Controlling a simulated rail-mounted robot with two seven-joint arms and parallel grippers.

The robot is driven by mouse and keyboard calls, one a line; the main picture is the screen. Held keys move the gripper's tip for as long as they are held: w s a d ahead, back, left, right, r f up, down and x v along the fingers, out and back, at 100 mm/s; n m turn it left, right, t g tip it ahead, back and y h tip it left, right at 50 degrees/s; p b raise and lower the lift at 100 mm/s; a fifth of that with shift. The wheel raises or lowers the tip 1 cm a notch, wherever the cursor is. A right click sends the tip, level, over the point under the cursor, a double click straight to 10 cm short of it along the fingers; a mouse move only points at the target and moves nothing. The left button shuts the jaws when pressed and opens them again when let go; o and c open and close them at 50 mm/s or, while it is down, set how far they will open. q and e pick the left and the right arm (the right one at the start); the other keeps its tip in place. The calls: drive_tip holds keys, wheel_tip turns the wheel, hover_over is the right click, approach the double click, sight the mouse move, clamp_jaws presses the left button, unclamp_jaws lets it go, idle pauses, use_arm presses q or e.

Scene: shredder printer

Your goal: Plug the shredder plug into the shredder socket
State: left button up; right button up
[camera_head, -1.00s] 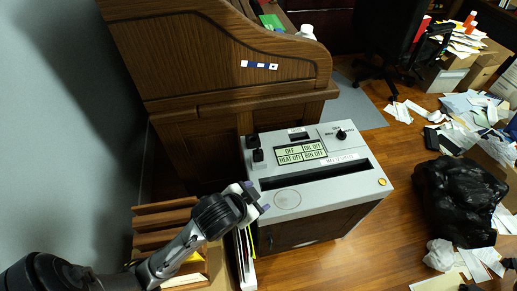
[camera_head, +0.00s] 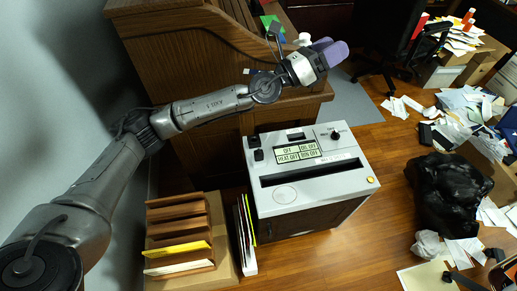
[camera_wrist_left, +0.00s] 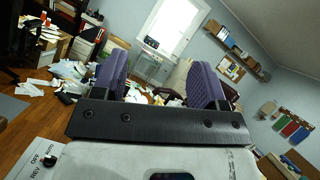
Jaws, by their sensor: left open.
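The shredder (camera_head: 349,187) is a grey-topped cabinet beside the wooden desk in the head view. Its top has a long dark slot, a label panel and a black knob at the right. Two small black blocks (camera_head: 256,148) sit at its top left, and a dark recess (camera_head: 296,136) lies near its back edge. I cannot tell whether any of these is the plug or the socket. My left gripper (camera_head: 329,48) is open and empty, raised above the desk's right end. Its two purple fingers (camera_wrist_left: 112,76) are apart in the left wrist view. My right gripper is not seen.
The wooden desk (camera_head: 200,70) stands behind the shredder. A wooden file rack (camera_head: 180,235) and upright folders (camera_head: 245,232) are at its left. A black bag (camera_head: 447,190) and scattered papers cover the floor at right. Floor between shredder and bag is clear.

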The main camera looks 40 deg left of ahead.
use_arm(q)
wheel_tip(320, 180, down, 14)
drive_tip(key=w+f+m+g, duration=0.1)
drive_tip(key=m+g, duration=0.7)
drive_tip(key=m, duration=0.3)
drive_tip(key=m+g+y, duration=1.2)
drive_tip(key=m, duration=0.1)
approach(259, 152)
wheel_tip(259, 152, down, 6)
drive_tip(key=shift+s+f+b, duration=0.15)
drive_tip(key=shift+b, duration=1.05)
drive_tip(key=shift+s+f+b, duration=0.1)
drive_tip(key=shift+f+b, duration=1.05)
drive_tip(key=shift+f, duration=1.5)
drive_tip(key=shift+r, duration=0.1)
drive_tip(key=shift+c, duration=0.5)
